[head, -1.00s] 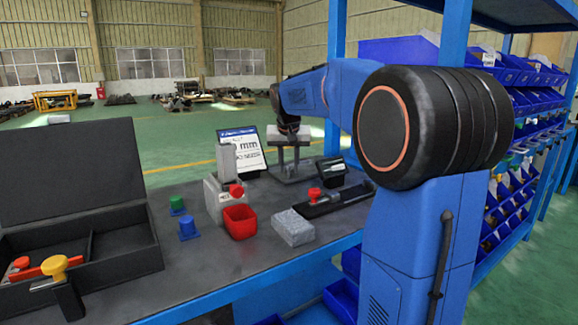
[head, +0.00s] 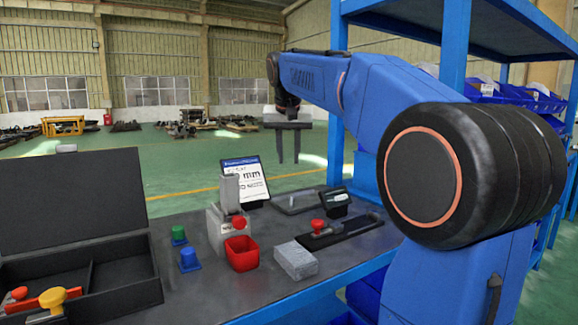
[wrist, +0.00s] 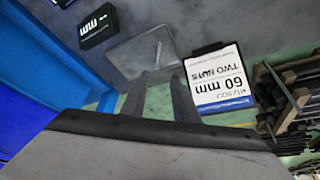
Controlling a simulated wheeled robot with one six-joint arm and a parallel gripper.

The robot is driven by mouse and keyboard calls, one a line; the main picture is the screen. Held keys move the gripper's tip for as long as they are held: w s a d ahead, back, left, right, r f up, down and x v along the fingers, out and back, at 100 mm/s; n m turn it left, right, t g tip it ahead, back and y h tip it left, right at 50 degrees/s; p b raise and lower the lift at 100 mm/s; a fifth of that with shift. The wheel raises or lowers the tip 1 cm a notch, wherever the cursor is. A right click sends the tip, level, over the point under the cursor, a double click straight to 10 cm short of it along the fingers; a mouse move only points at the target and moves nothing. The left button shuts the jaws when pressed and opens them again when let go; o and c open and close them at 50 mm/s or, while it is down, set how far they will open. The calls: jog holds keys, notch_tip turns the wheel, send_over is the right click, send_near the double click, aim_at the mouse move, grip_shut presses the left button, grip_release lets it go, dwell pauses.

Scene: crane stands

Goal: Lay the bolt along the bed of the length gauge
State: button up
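My gripper (head: 288,158) hangs in the air above the back of the bench, fingers pointing down. Its two fingers are apart with a clear gap; in the wrist view they (wrist: 160,98) show nothing held between them. The length gauge appears to be the long black bed (head: 345,231) with a red knob (head: 318,226), at the right of the bench, in front of and below my gripper. A small dark display (head: 336,200) stands behind it and also shows in the wrist view (wrist: 97,25).
A shallow grey tray (head: 296,201) lies behind the gauge. A sign reading 60 mm (head: 245,180), a red bin (head: 241,253), a grey block (head: 296,260) and a black partitioned case (head: 100,272) stand leftward. A blue shelf post (head: 338,100) rises close to the arm.

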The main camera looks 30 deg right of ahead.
jog(key=shift+o, duration=0.5)
jog(key=shift+r, duration=0.3)
send_near(291, 200)
jog(key=shift+n, duration=0.3)
jog(key=x, duration=0.7)
jog(key=shift+d+f, duration=0.15)
jog(key=shift+f, duration=0.05)
grip_shut()
